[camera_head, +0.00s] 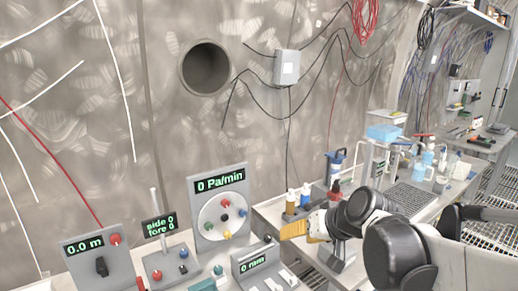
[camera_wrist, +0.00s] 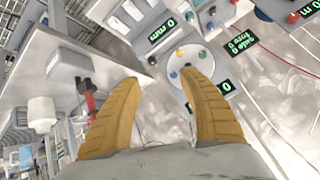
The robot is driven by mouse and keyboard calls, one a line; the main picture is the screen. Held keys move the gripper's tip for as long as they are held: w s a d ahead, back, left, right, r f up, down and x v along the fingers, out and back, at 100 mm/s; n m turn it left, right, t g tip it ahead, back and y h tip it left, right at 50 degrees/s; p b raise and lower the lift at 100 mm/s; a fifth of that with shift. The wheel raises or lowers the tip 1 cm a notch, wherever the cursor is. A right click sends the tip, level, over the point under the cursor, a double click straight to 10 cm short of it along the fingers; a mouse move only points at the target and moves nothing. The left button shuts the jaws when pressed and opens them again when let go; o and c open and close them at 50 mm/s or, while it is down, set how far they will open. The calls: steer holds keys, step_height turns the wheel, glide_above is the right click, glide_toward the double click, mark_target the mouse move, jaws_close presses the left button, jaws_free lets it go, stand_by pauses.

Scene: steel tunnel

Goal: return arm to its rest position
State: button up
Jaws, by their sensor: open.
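My gripper (camera_head: 305,228) has yellow-orange fingers and reaches left from my dark arm in the head view, near the right side of the control panels. In the wrist view my gripper (camera_wrist: 165,100) shows two ribbed yellow fingers spread apart with nothing between them, so it is open and empty. The arm enters from the lower right of the head view, bent, with the gripper above the near end of the bench. Whether the fingers touch anything cannot be told from the head view.
A dial panel reading 0 Pa/min (camera_head: 222,205), a 0 mm box (camera_head: 258,262), a joystick box (camera_head: 165,262) and a 0.0 m box (camera_head: 97,262) stand at the lower left. Bottles (camera_head: 291,202) stand close behind my gripper. A bench (camera_head: 275,212) with lab items runs right. The wall has a round hole (camera_head: 206,68).

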steer(key=s+d+f+h, duration=0.1)
steer(key=s+d, duration=0.2)
steer(key=s, duration=0.3)
steer(key=s+d+f+h, duration=0.1)
steer(key=s+d+h, duration=0.1)
steer(key=s, duration=0.5)
steer(key=s+d+f+m+h, duration=0.1)
steer(key=s+d+f, duration=0.1)
steer(key=s+d, duration=0.2)
steer(key=s, duration=0.3)
steer(key=shift+h, duration=0.4)
